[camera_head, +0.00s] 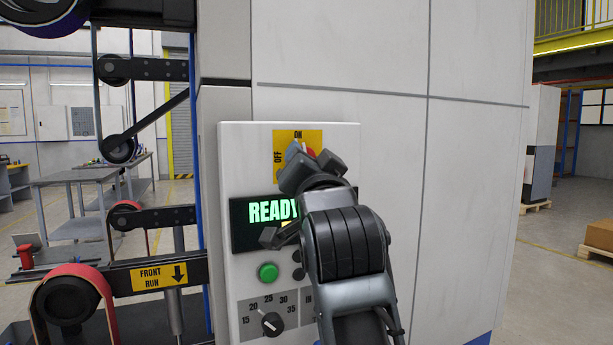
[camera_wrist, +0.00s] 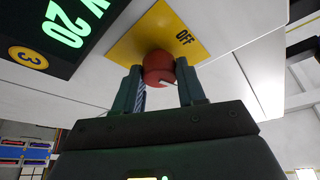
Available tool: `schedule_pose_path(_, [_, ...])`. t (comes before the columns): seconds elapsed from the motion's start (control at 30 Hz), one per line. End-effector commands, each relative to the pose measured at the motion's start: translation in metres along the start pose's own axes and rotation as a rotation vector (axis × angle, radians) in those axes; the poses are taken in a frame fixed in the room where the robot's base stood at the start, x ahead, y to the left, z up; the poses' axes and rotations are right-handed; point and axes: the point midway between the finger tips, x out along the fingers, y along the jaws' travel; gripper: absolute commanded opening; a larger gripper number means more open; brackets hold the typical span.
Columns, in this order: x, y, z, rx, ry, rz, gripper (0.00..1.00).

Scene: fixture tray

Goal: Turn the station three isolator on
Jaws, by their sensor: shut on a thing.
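The isolator is a red rotary knob (camera_wrist: 158,66) on a yellow plate (camera_wrist: 205,22) marked OFF in the wrist view. A pale mark shows on the knob's near edge, but I cannot tell which label it points to. My gripper (camera_head: 304,160) is shut on the knob, one finger on each side.
The white control panel (camera_head: 236,150) carries a display reading READY (camera_head: 262,224), a green button (camera_head: 268,273) and a numbered dial (camera_head: 271,323) below the knob. My arm covers the panel's lower right. Belt rollers (camera_head: 70,300) stand to the left.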

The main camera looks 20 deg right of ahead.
Motion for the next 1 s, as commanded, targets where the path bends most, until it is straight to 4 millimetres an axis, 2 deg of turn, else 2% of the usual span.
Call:
schedule_pose_path(0.4, [-0.0001, 0.0007, 0.0007, 0.187, -0.005, 0.075, 0.09])
schedule_pose_path(0.97, [0.0004, 0.0011, 0.0002, 0.215, -0.007, 0.089, 0.09])
schedule_pose_path(1.0, [0.0004, 0.0011, 0.0002, 0.215, -0.007, 0.089, 0.41])
